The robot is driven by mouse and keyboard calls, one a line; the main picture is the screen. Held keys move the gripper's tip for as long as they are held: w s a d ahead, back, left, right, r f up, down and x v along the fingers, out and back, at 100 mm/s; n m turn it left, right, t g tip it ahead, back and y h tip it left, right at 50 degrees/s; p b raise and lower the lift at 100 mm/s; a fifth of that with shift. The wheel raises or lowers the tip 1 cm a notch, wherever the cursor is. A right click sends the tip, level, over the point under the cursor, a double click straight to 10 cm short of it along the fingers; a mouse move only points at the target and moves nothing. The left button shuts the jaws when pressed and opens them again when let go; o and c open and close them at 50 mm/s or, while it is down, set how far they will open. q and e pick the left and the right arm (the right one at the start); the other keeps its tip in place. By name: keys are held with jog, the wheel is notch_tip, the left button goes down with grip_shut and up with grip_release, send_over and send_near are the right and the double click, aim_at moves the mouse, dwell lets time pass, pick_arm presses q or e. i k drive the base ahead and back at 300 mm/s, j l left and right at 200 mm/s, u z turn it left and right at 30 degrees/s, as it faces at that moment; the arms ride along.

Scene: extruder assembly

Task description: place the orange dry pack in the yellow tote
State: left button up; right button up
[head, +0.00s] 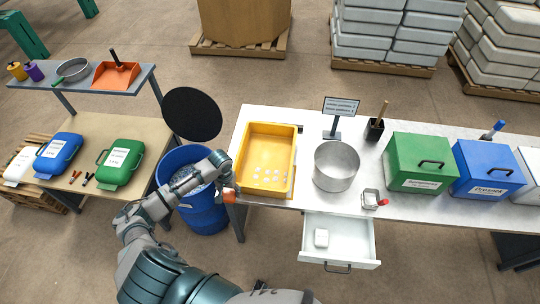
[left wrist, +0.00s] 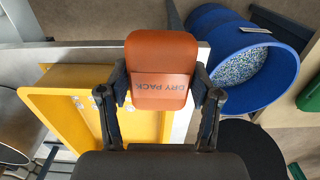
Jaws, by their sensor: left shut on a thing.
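The orange dry pack (left wrist: 158,62), lettered "DRY PACK", is between the fingers of my left gripper (left wrist: 165,88) in the left wrist view. The gripper is shut on it. In the head view the left gripper (head: 230,188) is at the left front edge of the white table, and a bit of the orange pack (head: 229,197) shows below it. The yellow tote (head: 248,160) lies on the table just to the right of the gripper, with several small white pieces on its floor. The tote also shows in the left wrist view (left wrist: 80,78). My right gripper is not in view.
A blue barrel (head: 205,215) of pellets stands under my left arm, left of the table. A metal pot (head: 336,166) stands right of the tote. An open drawer (head: 345,245) juts from the table front. Green (head: 420,160) and blue (head: 488,166) bins stand further right.

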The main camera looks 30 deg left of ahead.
aim_at(261, 162)
jog(key=i, duration=0.85)
